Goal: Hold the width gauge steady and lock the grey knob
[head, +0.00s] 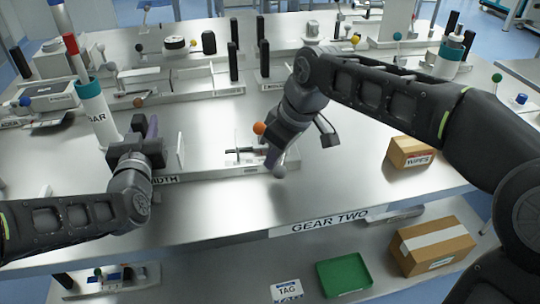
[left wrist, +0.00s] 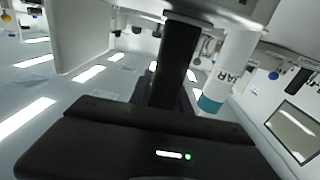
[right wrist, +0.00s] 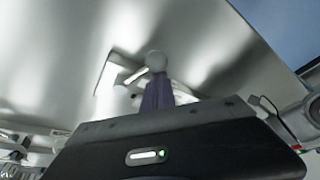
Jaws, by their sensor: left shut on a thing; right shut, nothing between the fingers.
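The width gauge (head: 225,172) is a long pale fixture near the table's front edge, with a partly covered "WIDTH" label on its front. My left gripper (head: 151,132) is shut at its left end, beside an upright pale plate (head: 180,150); the exact part gripped is hidden. The grey knob (head: 279,170) is a small ball at the gauge's right end. It also shows in the right wrist view (right wrist: 156,60). My right gripper (head: 271,157) is shut and empty, its purple fingertips right at the knob. Whether they touch is unclear.
An orange ball (head: 259,128) sits just beside my right gripper. A white cylinder with a teal rim (head: 97,115) stands behind my left gripper. A "WIPES" box (head: 410,152) is at the right. Other fixtures fill the back; the table's front right is clear.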

